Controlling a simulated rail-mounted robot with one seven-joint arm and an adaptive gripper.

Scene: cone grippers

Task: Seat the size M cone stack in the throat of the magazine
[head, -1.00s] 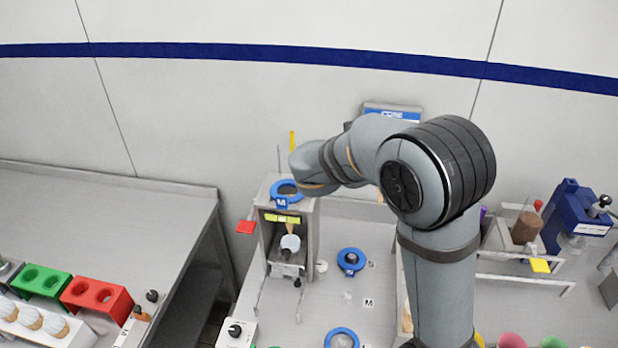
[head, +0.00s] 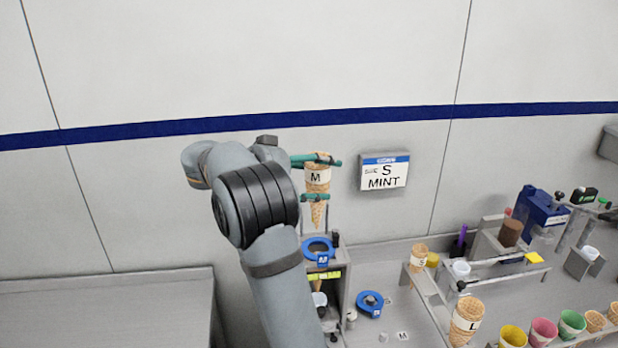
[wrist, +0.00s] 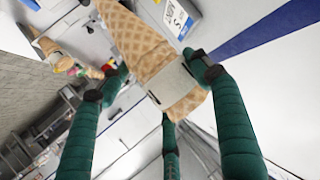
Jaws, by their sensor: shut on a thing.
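The size M cone stack (head: 317,180), a waffle cone with a white band marked M, hangs point down above the magazine (head: 343,290). The magazine is a grey box with a blue ring (head: 318,246) around its throat and a blue tag. The cone's tip is above the ring, with a small gap in the head view. My gripper (head: 316,178) has teal fingers shut around the stack. In the wrist view the cone (wrist: 143,45) lies between my green fingers, its pale band near the wide end.
A sign (head: 384,171) reading S MINT is on the wall behind. A loose blue ring (head: 370,303) lies right of the magazine. A rack on the right carries an S cone (head: 418,257) and an L cone (head: 466,322). A bare counter (head: 110,305) stands at left.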

